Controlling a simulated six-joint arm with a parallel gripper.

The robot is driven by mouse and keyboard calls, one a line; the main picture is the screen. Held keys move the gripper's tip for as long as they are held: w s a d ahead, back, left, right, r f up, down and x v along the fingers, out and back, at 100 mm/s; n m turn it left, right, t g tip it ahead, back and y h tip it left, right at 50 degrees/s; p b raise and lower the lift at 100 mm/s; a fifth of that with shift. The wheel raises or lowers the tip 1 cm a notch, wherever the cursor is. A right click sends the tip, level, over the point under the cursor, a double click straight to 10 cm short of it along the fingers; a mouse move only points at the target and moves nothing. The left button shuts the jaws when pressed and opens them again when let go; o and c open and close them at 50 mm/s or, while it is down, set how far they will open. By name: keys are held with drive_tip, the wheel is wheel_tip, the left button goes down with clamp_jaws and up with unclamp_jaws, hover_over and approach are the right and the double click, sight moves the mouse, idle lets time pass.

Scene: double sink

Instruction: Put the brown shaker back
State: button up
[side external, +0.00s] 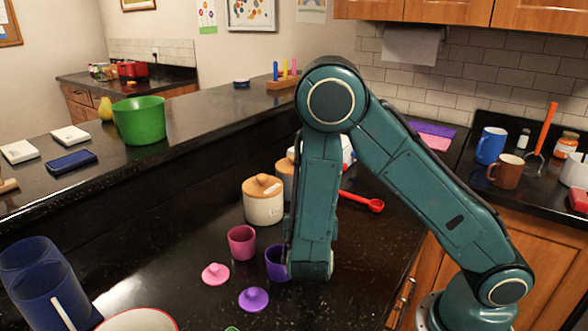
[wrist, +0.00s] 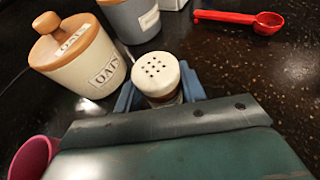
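The shaker (wrist: 157,72) has a white perforated top, and a little brown shows below it in the wrist view. It sits between the two blue fingers of my gripper (wrist: 160,88). The fingers meet its sides left and right, so my gripper looks shut on it. The lower part of the shaker is hidden by my gripper's housing, so I cannot tell whether it touches the counter. In the side view my arm hides the shaker and the fingers.
A cream oats jar (side external: 263,203) with a wooden lid stands beside my gripper, with a grey jar (wrist: 132,18) behind. A red spoon (side external: 362,201), pink cup (side external: 241,242), purple cup (side external: 276,262) and two loose lids lie near. Blue cups (side external: 45,285) stand front left.

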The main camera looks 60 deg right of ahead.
drive_tip(key=o, duration=0.4)
drive_tip(key=shift+r, duration=0.2)
drive_tip(key=shift+v, duration=6)
drive_tip(key=shift+d, duration=0.1)
